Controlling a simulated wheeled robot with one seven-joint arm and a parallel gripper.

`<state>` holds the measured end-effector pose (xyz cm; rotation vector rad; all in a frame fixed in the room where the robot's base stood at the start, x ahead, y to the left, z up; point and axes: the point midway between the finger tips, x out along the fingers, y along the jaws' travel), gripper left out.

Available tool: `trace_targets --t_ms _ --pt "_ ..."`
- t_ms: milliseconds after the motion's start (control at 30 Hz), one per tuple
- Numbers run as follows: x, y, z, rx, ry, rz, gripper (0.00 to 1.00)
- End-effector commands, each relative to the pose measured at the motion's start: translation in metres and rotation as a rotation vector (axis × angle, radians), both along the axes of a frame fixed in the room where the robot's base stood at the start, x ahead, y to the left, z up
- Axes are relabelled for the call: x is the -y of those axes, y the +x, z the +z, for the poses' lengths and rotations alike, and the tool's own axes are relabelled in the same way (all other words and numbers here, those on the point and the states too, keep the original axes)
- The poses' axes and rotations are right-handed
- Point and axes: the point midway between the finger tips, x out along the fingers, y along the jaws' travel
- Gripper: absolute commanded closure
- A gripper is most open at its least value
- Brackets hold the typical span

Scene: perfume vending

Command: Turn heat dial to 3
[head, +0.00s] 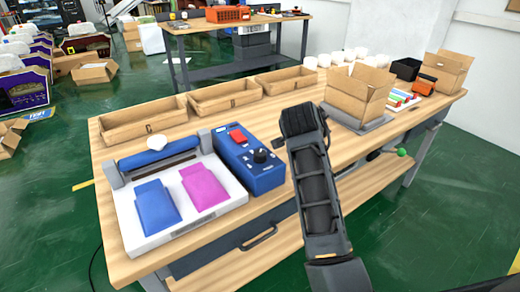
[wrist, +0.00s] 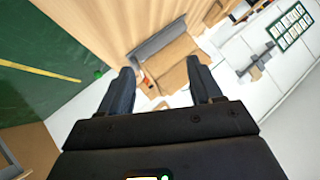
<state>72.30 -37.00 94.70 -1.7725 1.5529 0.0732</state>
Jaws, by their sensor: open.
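The heat dial (head: 261,155) is a black round knob on the sloped top of a blue control box (head: 246,166). A red switch (head: 237,136) sits behind it on the same box. My gripper (wrist: 161,90) is open and empty in the wrist view, its two dark fingers well apart. In the head view my arm reaches up over the table's front edge, and its black end is to the right of the blue box, apart from the dial. The dial's markings are too small to read. The dial is not seen in the wrist view.
Left of the blue box is a white press bed (head: 178,233) with a blue roller (head: 158,153) and blue and pink pouches. Empty cardboard trays (head: 224,96) line the back. An open carton (head: 356,98) stands right of my arm. The wooden table (head: 281,125) has bare patches between them.

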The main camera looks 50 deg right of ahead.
Motion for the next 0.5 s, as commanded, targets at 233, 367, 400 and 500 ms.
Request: trace_targets --t_ms 233,367,400,500 --pt "-0.013 0.019 0.007 0.160 0.336 -0.340 0.35" --pt "-0.037 0.031 0.009 0.216 0.529 -0.510 0.35" --pt "-0.046 0.036 0.010 0.229 0.590 -0.560 0.35" --pt "-0.073 0.048 0.015 0.248 0.743 -0.679 0.35"
